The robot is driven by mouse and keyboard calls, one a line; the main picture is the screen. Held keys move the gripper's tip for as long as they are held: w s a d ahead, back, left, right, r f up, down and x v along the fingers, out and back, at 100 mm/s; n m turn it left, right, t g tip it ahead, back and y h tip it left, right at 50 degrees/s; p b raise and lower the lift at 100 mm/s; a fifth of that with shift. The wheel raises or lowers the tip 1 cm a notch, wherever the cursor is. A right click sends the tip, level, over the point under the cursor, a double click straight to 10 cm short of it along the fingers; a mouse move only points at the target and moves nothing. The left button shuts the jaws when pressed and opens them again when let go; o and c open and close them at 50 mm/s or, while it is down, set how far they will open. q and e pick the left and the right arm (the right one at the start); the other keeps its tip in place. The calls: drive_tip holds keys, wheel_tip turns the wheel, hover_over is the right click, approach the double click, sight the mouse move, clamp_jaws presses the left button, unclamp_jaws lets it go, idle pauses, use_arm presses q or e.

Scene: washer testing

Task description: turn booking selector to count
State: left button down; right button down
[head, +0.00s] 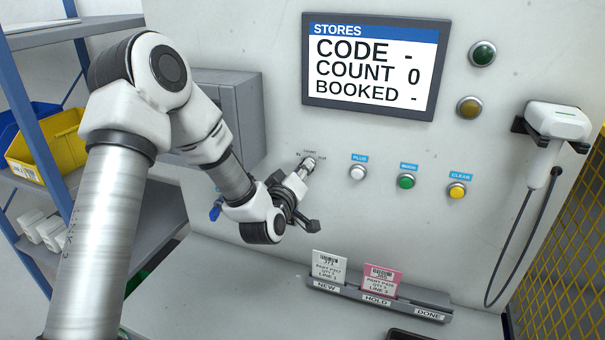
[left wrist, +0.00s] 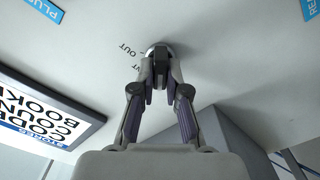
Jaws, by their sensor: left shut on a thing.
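The booking selector (head: 309,162) is a small round knob on the pale wall panel, left of the white button. Small labels sit around it; COUNT reads above it in the head view, and OUT and part of COUNT show in the left wrist view. In the left wrist view both fingertips (left wrist: 160,72) close around the selector (left wrist: 158,49). The fingers hide most of the knob, so I cannot tell which label it points to. My right gripper is not in view.
The screen (head: 370,65) reads CODE -, COUNT 0, BOOKED -. White (head: 358,173), green (head: 406,181) and yellow (head: 457,190) buttons lie right of the selector. A card rack (head: 410,305) holds white and pink cards below. A scanner (head: 557,122) hangs at right.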

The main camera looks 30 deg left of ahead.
use_arm(q)
drive_tip(key=shift+r+m+b, duration=0.15)
drive_tip(key=shift+m+b, duration=0.3)
drive_tip(key=shift+m, duration=1.5)
drive_tip(key=shift+r+m+b, duration=0.1)
drive_tip(key=shift+m+b, duration=0.35)
drive_tip(key=shift+m, duration=1.5)
drive_tip(key=shift+w, duration=0.1)
drive_tip(key=c, duration=1.2)
unclamp_jaws()
drive_tip(key=shift+d+f, duration=0.1)
drive_tip(key=shift+m, duration=0.3)
drive_tip(key=v, duration=0.7)
